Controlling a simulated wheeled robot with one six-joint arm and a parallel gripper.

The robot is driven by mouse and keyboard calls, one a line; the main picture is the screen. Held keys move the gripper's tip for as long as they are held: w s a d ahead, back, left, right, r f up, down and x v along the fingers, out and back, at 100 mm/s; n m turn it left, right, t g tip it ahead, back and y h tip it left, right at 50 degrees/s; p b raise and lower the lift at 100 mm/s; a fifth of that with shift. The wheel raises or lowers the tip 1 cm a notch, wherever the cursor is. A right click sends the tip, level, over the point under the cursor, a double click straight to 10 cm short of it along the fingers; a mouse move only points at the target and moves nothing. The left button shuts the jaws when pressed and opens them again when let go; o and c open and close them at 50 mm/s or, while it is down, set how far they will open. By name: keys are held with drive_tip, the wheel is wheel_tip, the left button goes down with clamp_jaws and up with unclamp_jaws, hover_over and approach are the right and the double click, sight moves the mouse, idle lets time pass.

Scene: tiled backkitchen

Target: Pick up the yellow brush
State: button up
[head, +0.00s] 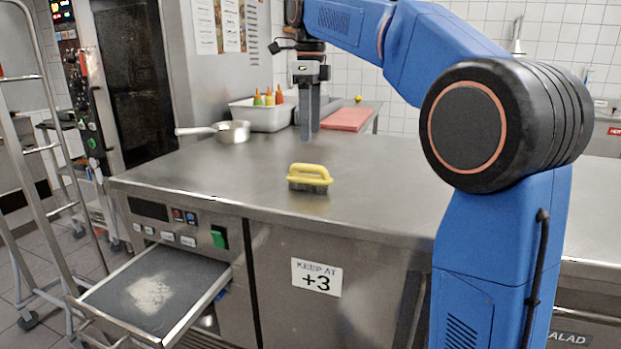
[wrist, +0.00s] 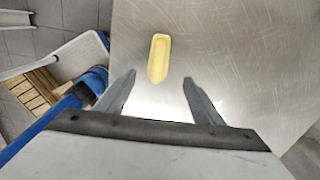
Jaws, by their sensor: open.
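The yellow brush (head: 309,175) stands bristles down on the steel counter (head: 230,175), near its front edge. It has a raised yellow handle and dark bristles. In the wrist view the brush (wrist: 158,58) is seen from above, lying lengthwise beyond and between the fingertips. My gripper (head: 310,134) points down above the counter, behind the brush in the head view, and is apart from it. In the wrist view my gripper (wrist: 159,76) has its two fingers spread wide with nothing between them.
A saucepan (head: 233,131) stands on the counter's left part. Behind are a white tub (head: 262,117) with sauce bottles and a red board (head: 346,119). An open drawer (head: 155,290) juts out at the front left. The counter around the brush is clear.

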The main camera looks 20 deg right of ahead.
sight(310, 167)
wheel_tip(310, 167, down, 12)
drive_tip(key=shift+s+a+r, duration=0.1)
drive_tip(key=shift+s+r, duration=0.05)
drive_tip(key=shift+r, duration=0.1)
idle(0.4)
drive_tip(key=shift+c, duration=0.2)
drive_tip(key=c, duration=1.2)
drive_tip(key=shift+o, duration=0.2)
drive_tip(key=shift+r, duration=0.15)
wheel_tip(310, 167, up, 10)
drive_tip(key=shift+f, duration=0.1)
